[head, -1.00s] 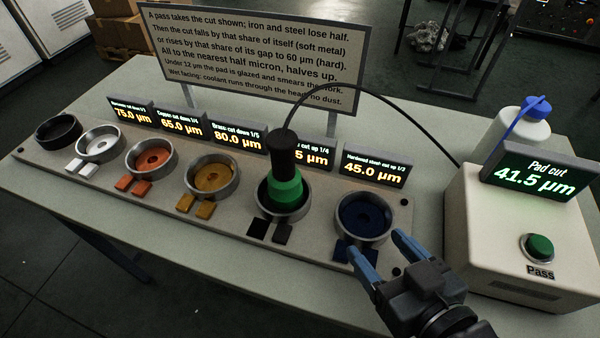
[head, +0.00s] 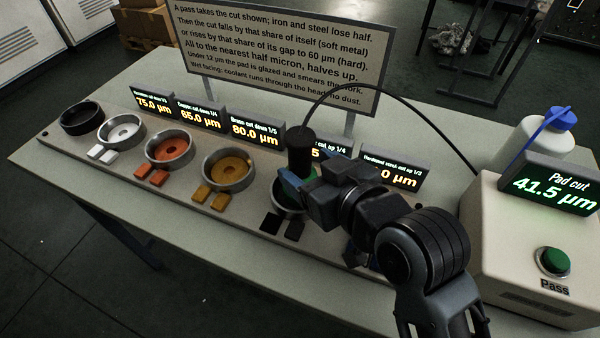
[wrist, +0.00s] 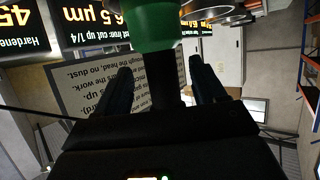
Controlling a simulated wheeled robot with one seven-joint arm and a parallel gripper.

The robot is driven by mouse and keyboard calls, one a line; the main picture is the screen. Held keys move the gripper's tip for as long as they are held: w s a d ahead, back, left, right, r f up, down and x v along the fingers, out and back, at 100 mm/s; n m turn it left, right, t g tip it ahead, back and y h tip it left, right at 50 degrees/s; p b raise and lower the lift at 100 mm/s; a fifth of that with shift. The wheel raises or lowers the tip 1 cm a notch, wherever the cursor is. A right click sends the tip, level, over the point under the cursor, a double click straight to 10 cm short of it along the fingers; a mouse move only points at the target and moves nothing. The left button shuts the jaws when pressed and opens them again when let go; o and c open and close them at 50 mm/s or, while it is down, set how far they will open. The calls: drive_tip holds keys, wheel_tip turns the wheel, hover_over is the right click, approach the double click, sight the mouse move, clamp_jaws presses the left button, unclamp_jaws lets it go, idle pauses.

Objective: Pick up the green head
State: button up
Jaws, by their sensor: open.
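My gripper (head: 303,176) is at the head, coming from the right. In the wrist view the green collar (wrist: 155,25) is at the top and the black handle (wrist: 165,88) runs between my two open fingers (wrist: 162,80), with a gap visible on each side. Whether a finger touches it I cannot tell.
Cups with black, white, orange (head: 170,149) and yellow (head: 229,170) insides stand in a row to the left, small blocks before them. Displays and a text sign (head: 280,50) stand behind. The control box (head: 500,235) with a green Pass button (head: 553,262) is at right; its display reads 41.5 µm.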

sight(307, 166)
drive_tip(key=shift+x, duration=1.6)
clamp_jaws()
drive_tip(key=shift+r, duration=0.15)
